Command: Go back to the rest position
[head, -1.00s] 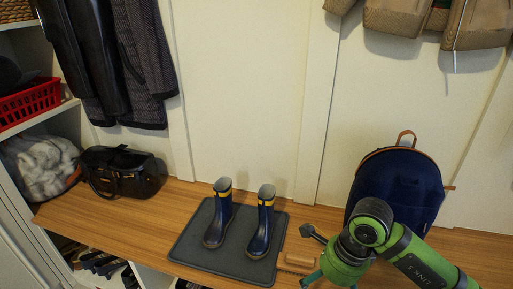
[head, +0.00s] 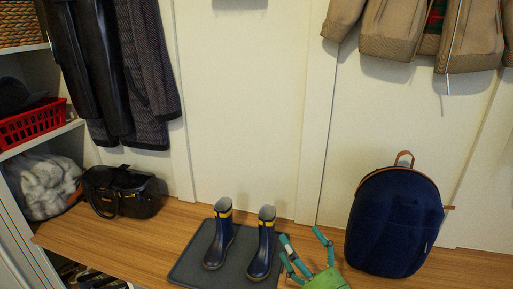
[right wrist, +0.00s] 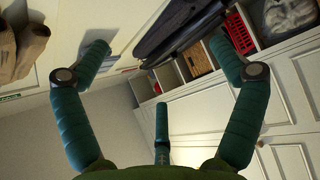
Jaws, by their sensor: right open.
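My right gripper (head: 305,252) shows at the bottom of the head view, its green fingers spread apart and empty. It is in front of the wooden bench, to the right of the boots. The right wrist view also shows the open fingers (right wrist: 160,62) with nothing between them. A pair of blue boots with yellow bands, the left one (head: 219,236) and the right one (head: 262,245), stand upright on a dark grey mat (head: 190,262). My left gripper is not in view.
A blue backpack (head: 396,222) stands on the wooden bench (head: 90,240) at right. A black bag (head: 122,192) sits at left. A red basket (head: 34,122) is on a shelf. Dark coats (head: 110,75) and tan jackets (head: 400,32) hang above.

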